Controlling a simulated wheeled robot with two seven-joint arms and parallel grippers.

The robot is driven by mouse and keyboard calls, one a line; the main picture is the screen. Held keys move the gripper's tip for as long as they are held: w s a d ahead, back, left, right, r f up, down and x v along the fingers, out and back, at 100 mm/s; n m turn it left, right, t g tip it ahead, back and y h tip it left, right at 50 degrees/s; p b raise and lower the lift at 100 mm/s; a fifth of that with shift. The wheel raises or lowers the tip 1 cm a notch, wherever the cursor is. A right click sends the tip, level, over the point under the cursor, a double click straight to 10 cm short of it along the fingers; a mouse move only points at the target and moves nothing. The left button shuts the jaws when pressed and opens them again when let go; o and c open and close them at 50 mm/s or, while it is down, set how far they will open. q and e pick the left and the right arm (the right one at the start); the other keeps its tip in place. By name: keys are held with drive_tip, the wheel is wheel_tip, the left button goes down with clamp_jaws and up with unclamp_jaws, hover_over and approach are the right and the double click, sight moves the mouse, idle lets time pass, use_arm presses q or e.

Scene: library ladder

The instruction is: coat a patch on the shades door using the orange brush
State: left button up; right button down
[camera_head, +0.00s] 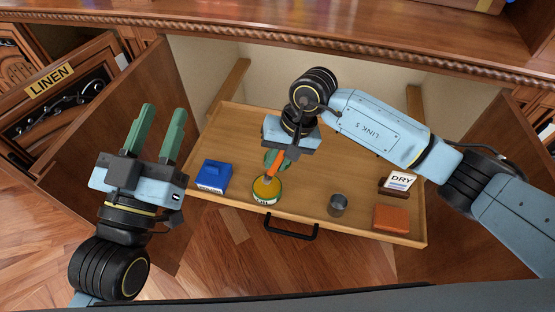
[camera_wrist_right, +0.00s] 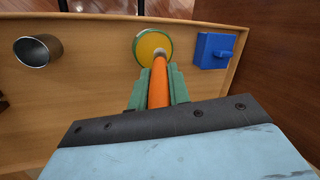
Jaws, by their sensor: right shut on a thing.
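My right gripper (camera_head: 277,158) is shut on the orange brush (camera_head: 275,170), which points down at a tin of yellow paint (camera_head: 267,190) in the pulled-out drawer. In the right wrist view the brush (camera_wrist_right: 158,85) runs between the green fingers of the gripper (camera_wrist_right: 157,88), and its tip overlaps the yellow in the tin (camera_wrist_right: 153,46). I cannot tell how deep the tip is. My left gripper (camera_head: 163,114) is open and empty, left of the drawer. No label reading shades shows; a door at the left reads LINEN (camera_head: 50,80).
The wooden drawer (camera_head: 315,185) also holds a blue box (camera_head: 212,177), a grey metal cup (camera_head: 337,205), an orange-brown block (camera_head: 391,218) and a DRY sign (camera_head: 400,182). A black handle (camera_head: 291,229) is on its front. Open cabinet doors flank it. A carved shelf edge runs above.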

drive_tip(key=shift+r+p, duration=0.9)
drive_tip(key=shift+r, duration=1.4)
drive_tip(key=shift+r, duration=0.1)
